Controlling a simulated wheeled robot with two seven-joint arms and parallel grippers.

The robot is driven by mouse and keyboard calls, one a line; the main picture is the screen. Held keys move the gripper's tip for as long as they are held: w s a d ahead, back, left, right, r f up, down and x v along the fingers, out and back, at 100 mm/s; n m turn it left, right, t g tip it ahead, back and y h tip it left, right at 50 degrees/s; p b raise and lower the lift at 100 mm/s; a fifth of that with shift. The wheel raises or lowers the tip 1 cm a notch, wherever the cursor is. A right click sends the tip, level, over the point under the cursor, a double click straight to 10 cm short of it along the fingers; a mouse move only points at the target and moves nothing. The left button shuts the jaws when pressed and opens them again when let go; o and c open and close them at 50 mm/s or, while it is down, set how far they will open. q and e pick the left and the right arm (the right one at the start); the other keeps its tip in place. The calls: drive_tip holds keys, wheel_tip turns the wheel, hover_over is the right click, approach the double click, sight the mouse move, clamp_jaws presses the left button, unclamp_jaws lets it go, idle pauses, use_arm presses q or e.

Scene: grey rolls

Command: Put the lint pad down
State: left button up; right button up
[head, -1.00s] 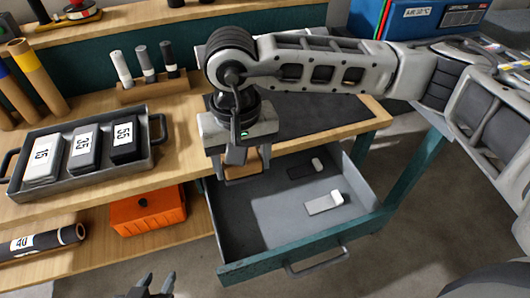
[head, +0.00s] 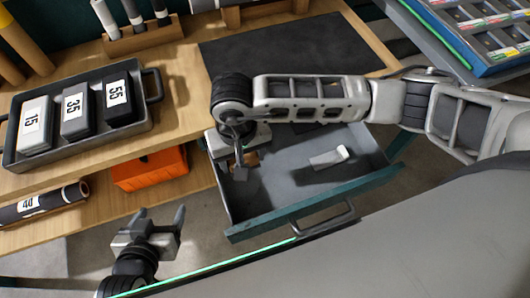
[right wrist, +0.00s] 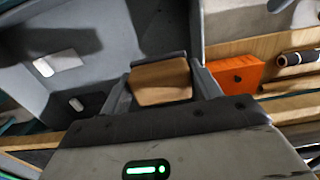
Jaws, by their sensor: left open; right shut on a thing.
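My right gripper (head: 241,168) is shut on the lint pad, a tan block with a grey edge. In the head view the pad (head: 250,158) is partly hidden by the gripper. The right wrist view shows the pad (right wrist: 160,84) between the fingers. The gripper points down at the left end of the open grey drawer (head: 285,196). I cannot tell whether the pad touches the drawer floor. My left gripper (head: 157,222) is open and empty, in front of the bench and left of the drawer.
An orange box (head: 148,168) and a dark roll (head: 45,203) are on the lower shelf. A tray (head: 98,143) of numbered blocks stands on the bench. The drawer's middle has free room.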

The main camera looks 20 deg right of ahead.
hover_over(263, 167)
drive_tip(key=f, duration=0.5)
drive_tip(key=shift+s+a+f, duration=0.2)
drive_tip(key=shift+a, duration=0.15)
drive_tip(key=f, duration=0.3)
drive_tip(key=shift+w+d+f+p, duration=0.1)
drive_tip(key=shift+w+d+p, duration=0.05)
drive_tip(key=shift+d+p, duration=0.2)
drive_tip(key=shift+f, duration=0.35)
drive_tip(key=shift+f, duration=0.15)
drive_tip(key=o, duration=1)
drive_tip(key=shift+c, duration=0.2)
wheel_tip(263, 167, up, 12)
